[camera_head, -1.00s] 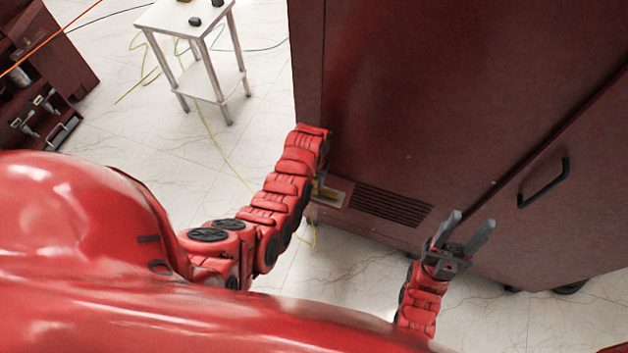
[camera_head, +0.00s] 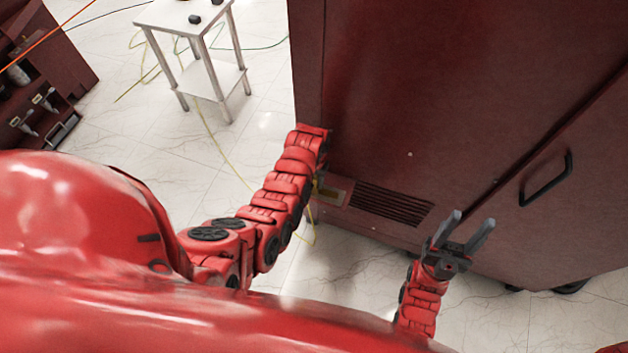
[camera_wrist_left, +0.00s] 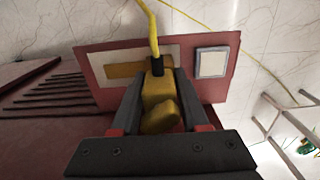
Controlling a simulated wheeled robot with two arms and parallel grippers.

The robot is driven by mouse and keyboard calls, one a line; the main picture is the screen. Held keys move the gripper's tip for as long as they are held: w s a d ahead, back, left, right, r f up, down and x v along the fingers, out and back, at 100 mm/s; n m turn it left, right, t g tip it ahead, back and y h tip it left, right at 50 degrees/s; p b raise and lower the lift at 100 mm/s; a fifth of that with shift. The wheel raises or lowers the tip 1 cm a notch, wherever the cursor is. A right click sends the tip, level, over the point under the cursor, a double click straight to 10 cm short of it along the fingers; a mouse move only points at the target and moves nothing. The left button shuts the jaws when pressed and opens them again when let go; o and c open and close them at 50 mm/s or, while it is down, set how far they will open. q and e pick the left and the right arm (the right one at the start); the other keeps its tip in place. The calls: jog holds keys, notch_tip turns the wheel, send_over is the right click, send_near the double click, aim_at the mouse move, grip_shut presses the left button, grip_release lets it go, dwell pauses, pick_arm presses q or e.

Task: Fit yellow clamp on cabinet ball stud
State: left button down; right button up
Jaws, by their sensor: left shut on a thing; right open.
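My left gripper (camera_wrist_left: 160,115) is shut on the yellow clamp (camera_wrist_left: 158,97) in the left wrist view. A black sleeve and a yellow cable (camera_wrist_left: 152,30) run from the clamp's far end. In the head view my left arm reaches to the lower left corner of the red cabinet (camera_head: 400,100), and its gripper is mostly hidden behind the arm. The clamp is in front of a cabinet panel with a brass-coloured bar (camera_wrist_left: 124,70). I cannot make out the ball stud or whether the clamp touches it. My right gripper (camera_head: 468,235) is open and empty in front of the cabinet.
A vent grille (camera_head: 392,204) is right of the brass-coloured bar. A black door handle (camera_head: 545,180) is further right. A white side table (camera_head: 185,15) stands at the back left. Yellow cable lies on the pale floor, which is mostly clear between table and cabinet.

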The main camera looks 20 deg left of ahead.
pick_arm(q)
jog(key=shift+c, duration=1.6)
grip_release()
jog(key=shift+r, duration=0.1)
notch_tip(320, 180, up, 7)
jog(key=shift+w+r+b, duration=0.1)
jog(key=shift+w+b, duration=0.05)
jog(key=shift+b, duration=0.85)
notch_tip(320, 180, up, 10)
jog(key=p, duration=0.7)
